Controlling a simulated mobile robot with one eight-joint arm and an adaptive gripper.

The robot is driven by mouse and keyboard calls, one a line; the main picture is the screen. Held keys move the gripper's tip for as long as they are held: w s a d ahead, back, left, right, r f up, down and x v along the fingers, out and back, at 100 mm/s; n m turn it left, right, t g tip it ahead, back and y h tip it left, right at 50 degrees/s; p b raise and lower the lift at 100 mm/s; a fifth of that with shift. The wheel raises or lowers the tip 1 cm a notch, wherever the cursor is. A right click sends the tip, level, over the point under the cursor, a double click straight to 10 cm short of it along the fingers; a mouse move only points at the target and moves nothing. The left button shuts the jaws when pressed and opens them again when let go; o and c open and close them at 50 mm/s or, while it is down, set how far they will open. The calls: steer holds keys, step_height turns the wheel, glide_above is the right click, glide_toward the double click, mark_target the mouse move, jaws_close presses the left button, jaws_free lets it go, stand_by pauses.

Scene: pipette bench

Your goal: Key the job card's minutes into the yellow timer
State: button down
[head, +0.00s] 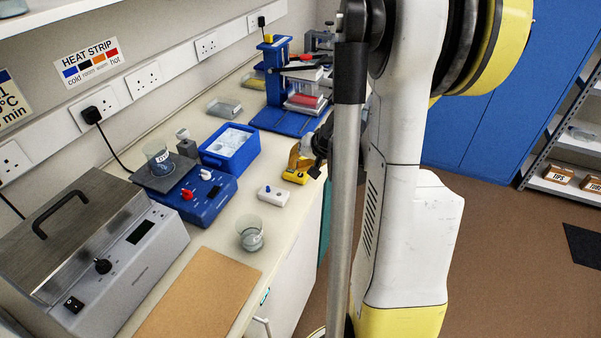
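The yellow timer (294,177) lies on the bench near its front edge, right of the blue hotplate unit. My gripper (306,163) is a dark shape directly above and beside the timer, pointing down at it. I cannot tell whether it touches the timer or whether its fingers are open or shut. An amber piece stands by the gripper, partly hidden. A card (12,101) on the wall at the far left is cut off by the picture edge. Only part of a number, "°C" and "min" show on it, so its minutes are not clearly readable.
A white device with a blue button (271,195) and a glass beaker (250,235) stand near the timer. A blue hotplate unit (210,197) carries another beaker (158,156). A blue tray (230,165) and a blue stand (285,119) are behind. A brown board (190,300) lies in front.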

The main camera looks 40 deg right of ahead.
step_height(320, 180, up, 6)
steer(key=p, duration=0.4)
steer(key=shift+p, duration=0.3)
stand_by(0.7)
steer(key=s+a+r+n+b, duration=0.1)
steer(key=s+a+r+n, duration=0.15)
steer(key=a, duration=0.65)
steer(key=s+a+r+n+b, duration=0.15)
steer(key=a+r, duration=0.25)
steer(key=a, duration=0.4)
steer(key=s+a+r+n, duration=0.1)
steer(key=s+a+n, duration=0.4)
steer(key=s+a, duration=0.3)
steer(key=a, duration=0.4)
steer(key=shift+s+r+b, duration=0.15)
steer(key=shift+s+b, duration=0.25)
